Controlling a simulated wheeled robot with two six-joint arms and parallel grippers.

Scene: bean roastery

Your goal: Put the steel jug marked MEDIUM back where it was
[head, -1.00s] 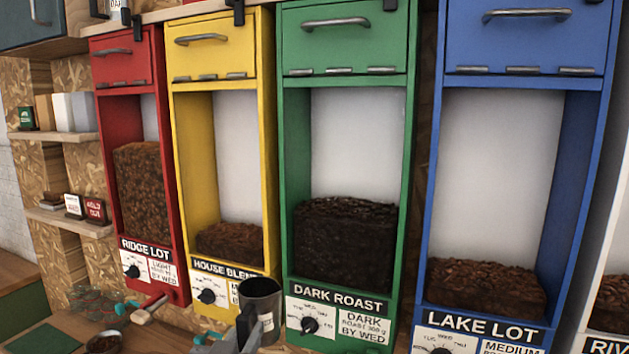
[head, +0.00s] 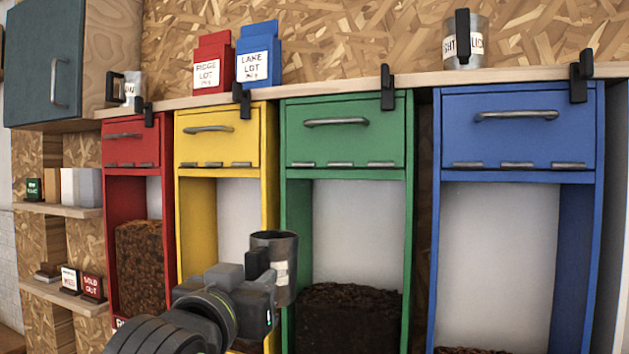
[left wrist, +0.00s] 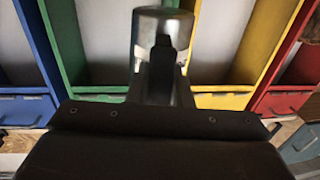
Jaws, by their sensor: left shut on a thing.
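A grey steel jug (head: 288,262) is upright in my left gripper (head: 262,268), in front of the gap between the yellow and green bins. Its pale label is turned partly away, so I cannot read the word on it. In the left wrist view the jug (left wrist: 150,22) shows beyond the left gripper (left wrist: 163,62), which is shut on it. A wooden shelf (head: 335,88) runs above the bins, higher than the jug. My right gripper is not in view.
Another steel jug (head: 478,44) stands on the shelf at the right; a partly hidden one (head: 133,92) stands at the left. Red (head: 207,76) and blue (head: 254,66) bags stand between. Black clips (head: 388,88) stick up along the shelf edge. The shelf above the green bin looks clear.

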